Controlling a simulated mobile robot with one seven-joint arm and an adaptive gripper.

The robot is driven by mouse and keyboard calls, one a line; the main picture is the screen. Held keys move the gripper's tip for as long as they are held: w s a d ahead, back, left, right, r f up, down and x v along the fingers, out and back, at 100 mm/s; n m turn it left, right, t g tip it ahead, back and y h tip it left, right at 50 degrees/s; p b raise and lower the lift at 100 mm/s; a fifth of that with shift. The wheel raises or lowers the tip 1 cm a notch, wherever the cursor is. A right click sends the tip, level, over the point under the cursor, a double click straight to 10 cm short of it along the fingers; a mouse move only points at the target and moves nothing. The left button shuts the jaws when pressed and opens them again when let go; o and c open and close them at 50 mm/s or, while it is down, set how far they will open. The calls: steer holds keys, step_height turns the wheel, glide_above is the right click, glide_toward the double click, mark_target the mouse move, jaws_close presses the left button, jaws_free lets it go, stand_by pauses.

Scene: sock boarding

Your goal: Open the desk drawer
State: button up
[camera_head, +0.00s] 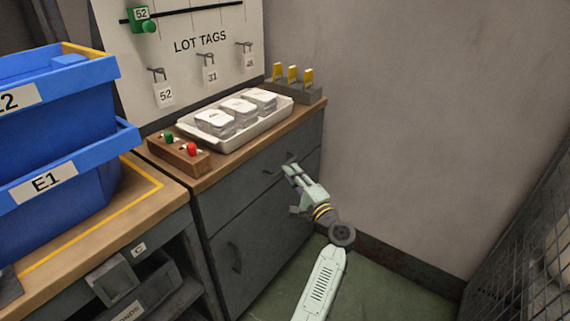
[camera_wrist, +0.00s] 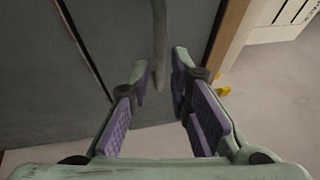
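The desk drawer (camera_head: 246,178) is the dark grey front under the wooden top, and it looks closed. Its dark bar handle (camera_head: 271,171) shows just left of my gripper (camera_head: 291,171), which partly covers the drawer's right part. In the wrist view the handle (camera_wrist: 159,38) runs down from the top edge and its lower end lies between the fingertips of my gripper (camera_wrist: 161,72). The two purple-padded fingers stand apart, with gaps visible at the handle. I cannot tell how deep the handle sits between them.
A cabinet door with a handle (camera_head: 235,257) is below the drawer. On the desk top are a white tray (camera_head: 187,133) of stacked cards, a wooden switch box (camera_head: 178,157) and a grey block (camera_head: 301,93) with yellow pieces. Blue bins (camera_head: 85,160) stand left; a wire cage (camera_head: 520,250) stands right.

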mark_target(285, 164)
steer(key=shift+x, duration=2.4)
steer(key=shift+c, duration=0.2)
jaws_close()
